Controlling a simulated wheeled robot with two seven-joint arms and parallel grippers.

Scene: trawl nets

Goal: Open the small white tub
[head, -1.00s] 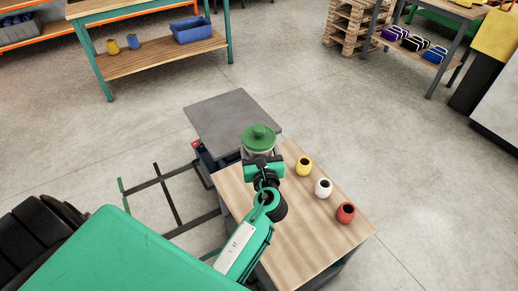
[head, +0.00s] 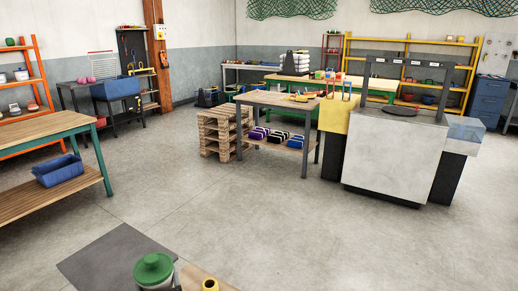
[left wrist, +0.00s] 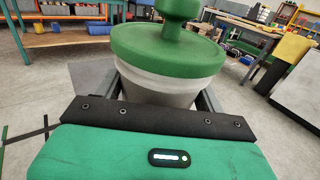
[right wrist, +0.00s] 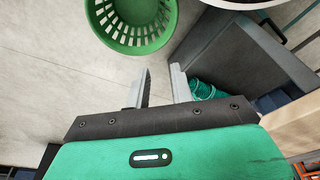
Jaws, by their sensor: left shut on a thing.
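A white tub (left wrist: 165,85) with a green lid (left wrist: 155,48) and a thick green knob fills the top of the left wrist view. My left gripper (left wrist: 163,97) is shut on the tub, one finger on each side of its body below the lid. The lid sits on the tub. In the head view the green lid (head: 153,269) shows at the bottom edge, with only a little of the tub below it. My right gripper (right wrist: 160,84) is open and empty, its two fingers apart with floor between them.
In the right wrist view a green basket (right wrist: 138,38) stands ahead, with a dark grey surface (right wrist: 225,50) and green netting (right wrist: 205,90) to the right.

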